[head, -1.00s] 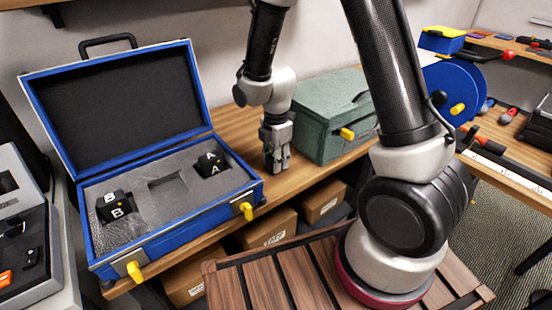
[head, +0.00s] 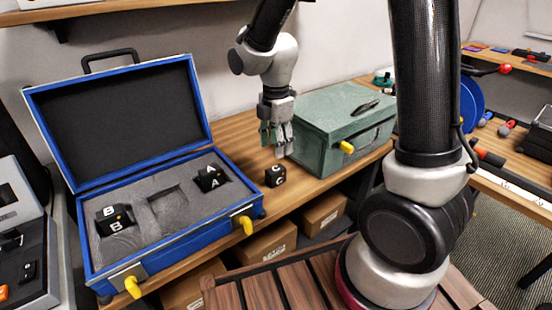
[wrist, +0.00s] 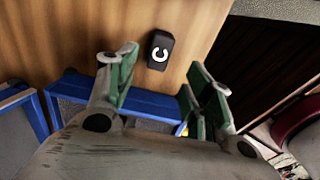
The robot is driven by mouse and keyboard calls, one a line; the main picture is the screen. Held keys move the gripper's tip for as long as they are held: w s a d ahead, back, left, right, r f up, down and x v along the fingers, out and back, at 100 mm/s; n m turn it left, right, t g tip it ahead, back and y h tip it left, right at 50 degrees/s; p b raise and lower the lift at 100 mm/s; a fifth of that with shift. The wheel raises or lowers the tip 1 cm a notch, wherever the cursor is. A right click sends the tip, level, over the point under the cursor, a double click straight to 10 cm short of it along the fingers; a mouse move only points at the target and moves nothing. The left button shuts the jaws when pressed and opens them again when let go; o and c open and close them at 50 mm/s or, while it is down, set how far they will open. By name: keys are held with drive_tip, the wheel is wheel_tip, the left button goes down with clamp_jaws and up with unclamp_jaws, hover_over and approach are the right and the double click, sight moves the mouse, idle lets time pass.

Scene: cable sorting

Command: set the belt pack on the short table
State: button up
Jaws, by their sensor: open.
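A black belt pack marked C (head: 275,176) stands on the wooden table (head: 240,132), between the blue case and the green box. It also shows in the wrist view (wrist: 160,50), with the letter C facing up. My gripper (head: 276,145) is open and empty, just above and behind the pack, apart from it. In the wrist view my gripper (wrist: 163,88) has its green-padded fingers spread wide, with bare wood between them. Packs marked B (head: 115,219) and A (head: 209,178) sit in the foam of the blue case (head: 170,240); an empty slot (head: 166,199) lies between them.
The green box (head: 335,115) with a yellow latch stands close to the right of my gripper. The blue case's raised lid (head: 120,120) is on the left. Cardboard boxes (head: 325,208) sit under the table. Another bench (head: 510,175) stands at the right.

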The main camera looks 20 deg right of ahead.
drive_tip(key=s+d+r+m+t, duration=0.1)
drive_tip(key=s+d+r+m, duration=0.3)
drive_tip(key=d+r+m, duration=0.15)
drive_tip(key=s+d+r+m+t, duration=0.1)
drive_tip(key=s+d+r+m, duration=0.35)
drive_tip(key=r, duration=0.25)
drive_tip(key=s+d+r+m+t, duration=0.1)
drive_tip(key=s+d+r+m, duration=0.1)
drive_tip(key=s+m, duration=0.3)
drive_tip(key=s+d+r+m+t, duration=0.1)
drive_tip(key=s+d+r+m, duration=0.1)
drive_tip(key=s+m, duration=0.3)
drive_tip(key=shift+s+d+r+m, duration=0.35)
drive_tip(key=shift+d+m, duration=0.05)
drive_tip(key=shift+m, duration=0.4)
